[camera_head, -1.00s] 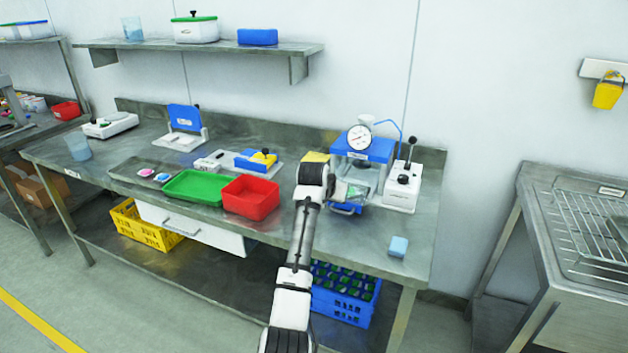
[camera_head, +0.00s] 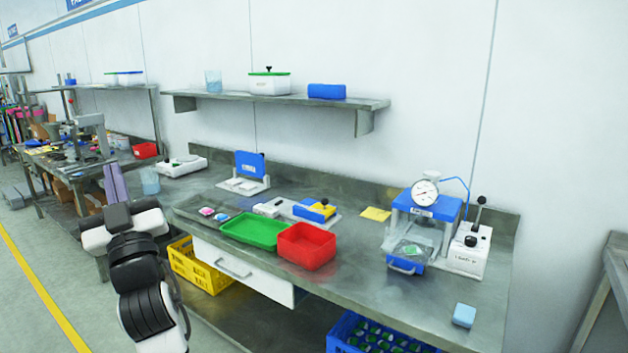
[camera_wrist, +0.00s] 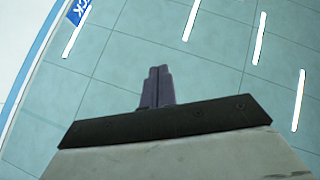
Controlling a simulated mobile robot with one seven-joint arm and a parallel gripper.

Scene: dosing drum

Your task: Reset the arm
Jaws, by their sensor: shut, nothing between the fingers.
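My gripper (camera_head: 113,184) is at the left of the head view, raised in front of the left end of the workbench. Its purple-grey fingers are together and point up. In the wrist view the fingers (camera_wrist: 158,86) are pressed side by side with nothing between them, and the ceiling with its light strips is behind them. My arm is folded at the lower left, clear of the bench. The dosing device with a blue top and a round gauge (camera_head: 424,205) stands on the right part of the bench (camera_head: 345,270), apart from my arm.
A red bin (camera_head: 307,246), a green tray (camera_head: 256,231) and a blue block (camera_head: 464,315) are on the bench. A white control box with a lever (camera_head: 470,248) stands beside the device. A yellow crate (camera_head: 195,268) is under the bench. The floor at left is open.

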